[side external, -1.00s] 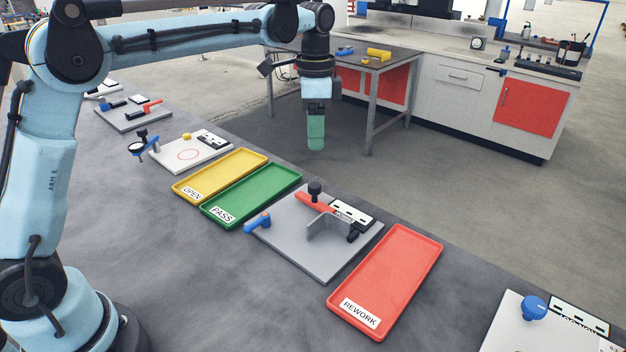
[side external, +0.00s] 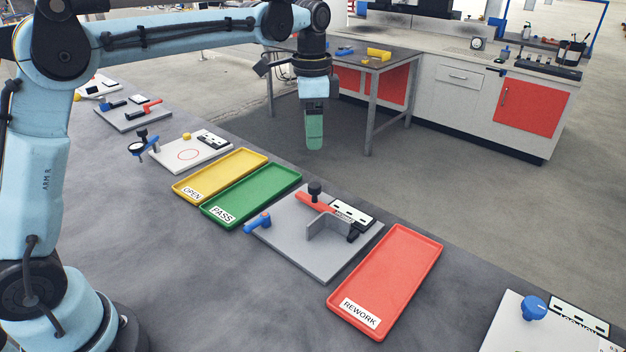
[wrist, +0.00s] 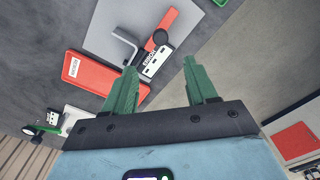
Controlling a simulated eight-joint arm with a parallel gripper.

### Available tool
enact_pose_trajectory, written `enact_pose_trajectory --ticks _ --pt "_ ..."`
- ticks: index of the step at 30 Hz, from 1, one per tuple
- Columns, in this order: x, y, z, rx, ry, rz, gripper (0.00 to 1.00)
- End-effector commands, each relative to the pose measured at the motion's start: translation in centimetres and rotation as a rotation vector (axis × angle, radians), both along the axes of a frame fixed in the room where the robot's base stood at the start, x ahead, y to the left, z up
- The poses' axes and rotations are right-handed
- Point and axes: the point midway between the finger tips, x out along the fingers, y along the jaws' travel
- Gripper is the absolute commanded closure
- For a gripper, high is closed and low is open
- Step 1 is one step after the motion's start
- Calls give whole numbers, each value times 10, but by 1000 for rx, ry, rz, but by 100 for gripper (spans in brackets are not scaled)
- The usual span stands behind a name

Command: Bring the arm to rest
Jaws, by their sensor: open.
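My gripper (side external: 315,135) hangs below my wrist, with green fingers pointing down, above and beyond the bench's far edge in the side view. In the wrist view its two green fingers (wrist: 164,90) stand apart with nothing between them, so it is open and empty. In the side view the fingers overlap and look like one. No fixture or tray touches the gripper.
The bench holds a yellow OPEN tray (side external: 221,174), a green PASS tray (side external: 252,195), a grey fixture plate (side external: 285,235) with a red lever (side external: 315,202), and a red REWORK tray (side external: 388,280). All trays look empty. A side table (side external: 385,62) stands behind.

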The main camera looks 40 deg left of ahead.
Motion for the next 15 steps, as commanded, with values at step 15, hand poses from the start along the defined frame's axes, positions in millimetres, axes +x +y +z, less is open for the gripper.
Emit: enact_pose_trajectory --ticks 15 --pt "-95 11 13 -68 -289 375 43"
